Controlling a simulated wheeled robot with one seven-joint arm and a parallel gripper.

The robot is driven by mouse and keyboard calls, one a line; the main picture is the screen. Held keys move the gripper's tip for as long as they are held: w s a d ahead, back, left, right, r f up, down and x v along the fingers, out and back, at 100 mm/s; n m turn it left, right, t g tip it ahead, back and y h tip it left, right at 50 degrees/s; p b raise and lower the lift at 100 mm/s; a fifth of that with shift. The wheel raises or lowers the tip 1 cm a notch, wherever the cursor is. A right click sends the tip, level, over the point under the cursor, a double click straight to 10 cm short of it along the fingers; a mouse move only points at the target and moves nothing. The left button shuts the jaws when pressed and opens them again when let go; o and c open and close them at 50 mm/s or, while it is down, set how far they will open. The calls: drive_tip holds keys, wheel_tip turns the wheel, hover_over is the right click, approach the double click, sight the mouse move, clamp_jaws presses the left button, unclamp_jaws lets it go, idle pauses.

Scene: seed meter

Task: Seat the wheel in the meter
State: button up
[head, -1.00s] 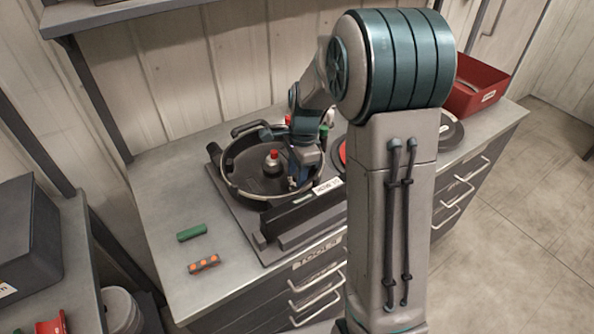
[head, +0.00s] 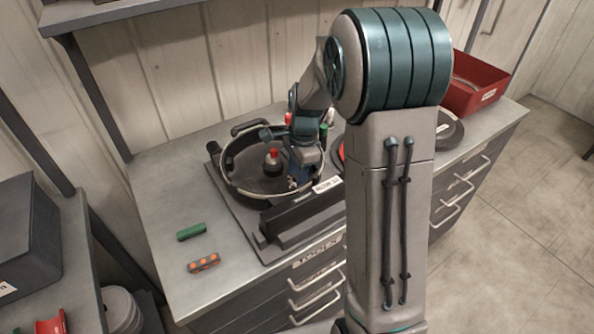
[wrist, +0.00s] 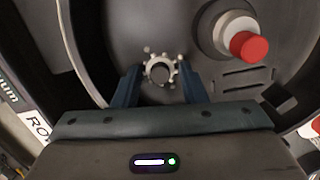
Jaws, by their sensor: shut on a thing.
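The wheel (wrist: 174,61), a small pale toothed ring with a dark middle, sits between my fingertips in the wrist view. My gripper (wrist: 160,80) is shut on it, with one dark blue finger on each side. The meter is a round dark pan with a pale rim (head: 229,183), and my gripper (head: 304,178) is down inside its right part in the head view. A red-capped grey knob (wrist: 236,36) stands on the pan floor to the right of the wheel; it also shows in the head view (head: 273,163). Whether the wheel touches the floor is unclear.
A dark raised bar (head: 298,212) lies along the pan's front. A green block (head: 191,232) and an orange-dotted grey piece (head: 204,262) lie on the bench at front left. A red bin (head: 477,88) stands at the far right. Bottles stand behind my gripper.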

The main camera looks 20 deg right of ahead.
drive_tip(key=o, duration=1)
drive_tip(key=shift+c, duration=0.2)
drive_tip(key=shift+r, duration=0.15)
wheel_tip(320, 180, up, 9)
drive_tip(key=p, duration=0.7)
drive_tip(key=shift+r, duration=0.15)
